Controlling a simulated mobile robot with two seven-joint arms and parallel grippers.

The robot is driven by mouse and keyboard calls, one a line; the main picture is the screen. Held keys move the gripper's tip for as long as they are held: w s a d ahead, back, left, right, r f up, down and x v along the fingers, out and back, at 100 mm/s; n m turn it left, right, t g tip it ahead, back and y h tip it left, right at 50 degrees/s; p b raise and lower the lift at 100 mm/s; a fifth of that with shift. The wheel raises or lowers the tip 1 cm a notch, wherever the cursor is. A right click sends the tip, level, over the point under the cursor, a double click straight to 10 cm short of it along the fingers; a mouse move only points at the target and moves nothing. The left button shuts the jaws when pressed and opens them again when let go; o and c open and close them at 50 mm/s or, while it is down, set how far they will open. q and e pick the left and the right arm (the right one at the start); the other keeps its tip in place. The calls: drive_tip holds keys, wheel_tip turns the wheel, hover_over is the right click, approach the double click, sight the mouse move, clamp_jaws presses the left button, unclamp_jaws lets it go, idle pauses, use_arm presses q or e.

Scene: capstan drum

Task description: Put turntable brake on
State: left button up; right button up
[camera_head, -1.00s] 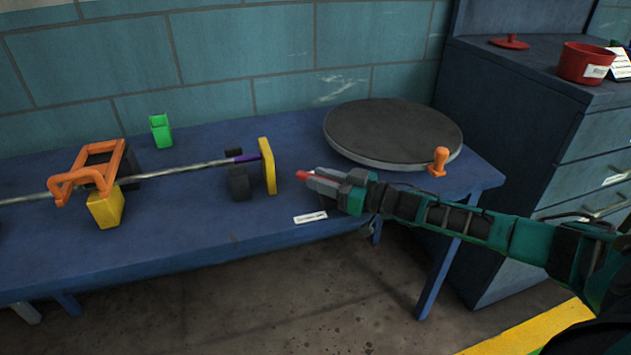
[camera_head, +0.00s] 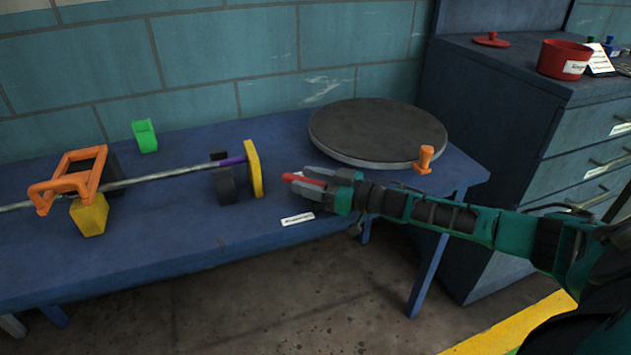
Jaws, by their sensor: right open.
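The turntable (camera_head: 377,131) is a dark round disc with a grey rim at the right part of the blue table. An orange peg-like handle (camera_head: 425,159), which looks like the brake, stands upright at its front right edge. My right gripper (camera_head: 302,182) reaches in from the right and is open, with red and grey fingers pointing left. It is in front of and left of the turntable, apart from the orange handle, near the yellow plate. My left gripper is out of view.
A metal rod (camera_head: 165,172) with a yellow end plate (camera_head: 254,169) and an orange frame (camera_head: 72,177) lies along the blue table (camera_head: 180,240). A green holder (camera_head: 145,136) stands behind it. A dark drawer cabinet (camera_head: 500,120) with a red pot (camera_head: 563,59) adjoins on the right.

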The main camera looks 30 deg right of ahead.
use_arm(q)
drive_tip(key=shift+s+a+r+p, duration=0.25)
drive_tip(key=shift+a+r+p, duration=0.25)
drive_tip(key=shift+p, duration=0.6)
use_arm(e)
drive_tip(key=v, duration=1.3)
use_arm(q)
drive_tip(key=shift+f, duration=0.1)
use_arm(e)
drive_tip(key=shift+c, duration=0.4)
